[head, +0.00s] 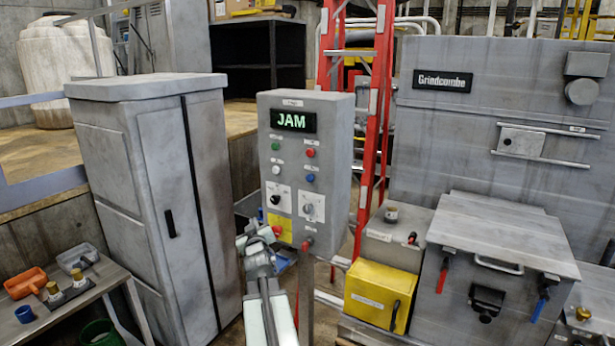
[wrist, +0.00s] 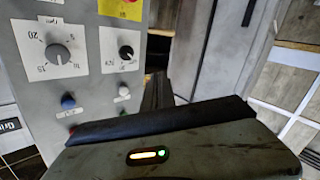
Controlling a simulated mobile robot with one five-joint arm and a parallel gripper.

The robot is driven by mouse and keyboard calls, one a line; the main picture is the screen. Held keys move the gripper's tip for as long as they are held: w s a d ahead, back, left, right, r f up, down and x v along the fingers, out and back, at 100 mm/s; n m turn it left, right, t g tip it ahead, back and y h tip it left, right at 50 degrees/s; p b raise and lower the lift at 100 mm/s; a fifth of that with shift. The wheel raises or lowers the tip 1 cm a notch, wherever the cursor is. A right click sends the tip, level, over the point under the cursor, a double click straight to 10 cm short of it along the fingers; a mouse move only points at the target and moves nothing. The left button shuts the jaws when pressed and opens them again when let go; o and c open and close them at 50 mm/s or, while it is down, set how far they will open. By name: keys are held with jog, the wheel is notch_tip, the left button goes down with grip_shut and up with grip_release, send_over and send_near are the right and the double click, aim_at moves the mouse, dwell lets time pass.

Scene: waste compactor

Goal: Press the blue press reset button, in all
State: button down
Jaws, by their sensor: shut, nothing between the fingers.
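The blue button (head: 310,177) is on the right side of the grey control panel (head: 340,150), below a red button (head: 310,153) and above a grey dial (head: 309,208). The panel's display (head: 293,121) reads JAM in green. In the wrist view the panel appears upside down, with the blue button (wrist: 68,101) at left, uncovered. My gripper (head: 262,238) is in front of the panel's lower left, below the blue button's height. It is shut and empty. In the wrist view its dark front edge (wrist: 160,120) crosses the lower middle. I see no contact with the blue button.
Other panel controls are a green button (head: 275,146), a white button (head: 276,169), a black selector (head: 275,199) and a red mushroom button (head: 278,231) close to my gripper. A grey cabinet (head: 150,190) stands left; a yellow box (head: 378,295) and the compactor (head: 490,260) stand right.

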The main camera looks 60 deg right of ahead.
aim_at(310, 178)
jog(key=s+d+r+n+t+h+p, duration=0.1)
jog(key=s+d+r+t+h, duration=0.1)
jog(key=s+d+r, duration=0.5)
jog(key=s+r+t, duration=0.1)
jog(key=s+r, duration=0.2)
jog(key=shift+d+r+n+h, duration=0.15)
jog(key=shift+r+n+h, duration=0.15)
jog(key=shift+h, duration=0.1)
jog(key=shift+s, duration=0.1)
jog(key=shift+d, duration=4.4)
jog(key=shift+d, duration=0.1)
jog(key=shift+d, duration=0.3)
